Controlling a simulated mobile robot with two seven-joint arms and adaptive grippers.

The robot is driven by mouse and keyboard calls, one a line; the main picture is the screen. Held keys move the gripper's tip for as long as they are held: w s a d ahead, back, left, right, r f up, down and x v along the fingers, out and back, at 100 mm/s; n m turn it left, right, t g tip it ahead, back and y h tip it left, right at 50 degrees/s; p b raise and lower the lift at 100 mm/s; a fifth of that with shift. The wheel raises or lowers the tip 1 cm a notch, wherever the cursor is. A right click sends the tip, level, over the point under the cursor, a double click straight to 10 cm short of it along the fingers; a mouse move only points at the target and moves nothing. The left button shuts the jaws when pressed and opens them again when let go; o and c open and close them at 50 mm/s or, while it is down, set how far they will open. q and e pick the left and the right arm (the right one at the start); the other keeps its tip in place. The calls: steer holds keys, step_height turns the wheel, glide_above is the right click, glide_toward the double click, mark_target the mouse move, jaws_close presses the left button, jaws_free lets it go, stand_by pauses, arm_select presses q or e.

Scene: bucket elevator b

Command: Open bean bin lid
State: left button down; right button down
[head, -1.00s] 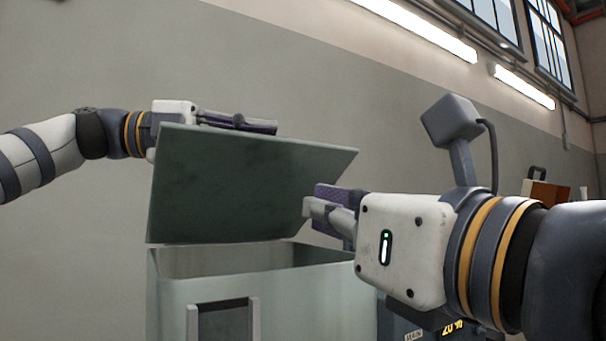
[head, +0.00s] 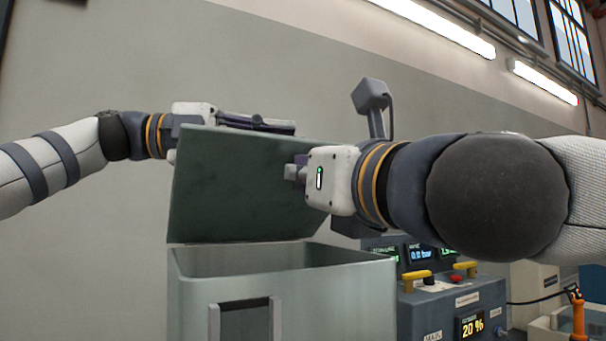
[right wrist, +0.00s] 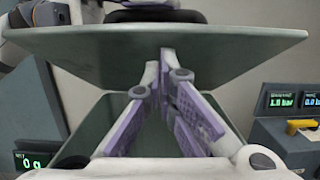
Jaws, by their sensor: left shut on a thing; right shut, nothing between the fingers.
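The bean bin (head: 325,305) is a pale grey-green box with its top open. Its dark green lid (head: 225,190) is raised and tilted above the opening; it also shows in the right wrist view (right wrist: 225,50). My left gripper (head: 275,125) is shut on the lid at its upper edge. My right gripper (head: 292,172) is in front of the lid's right part. In the right wrist view its purple-padded fingers (right wrist: 166,75) come together under the lid, above the bin's opening, with nothing between them. I cannot tell if they touch the lid.
A blue-grey control box (head: 455,300) with lit displays and yellow handles stands right of the bin. An orange-handled item (head: 577,310) is at the far right. A plain wall is behind. A display reading 0 g (right wrist: 35,160) shows at the right wrist view's lower left.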

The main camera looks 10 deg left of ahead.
arm_select(q)
steer(key=shift+d+f, duration=0.15)
steer(key=shift+d, duration=0.05)
arm_select(e)
steer(key=shift+w+r, duration=0.25)
steer(key=shift+r, duration=0.35)
arm_select(q)
steer(key=c, duration=1.9)
jaws_free()
steer(key=shift+f, duration=0.1)
arm_select(e)
steer(key=shift+a, duration=0.1)
steer(key=shift+r, duration=0.1)
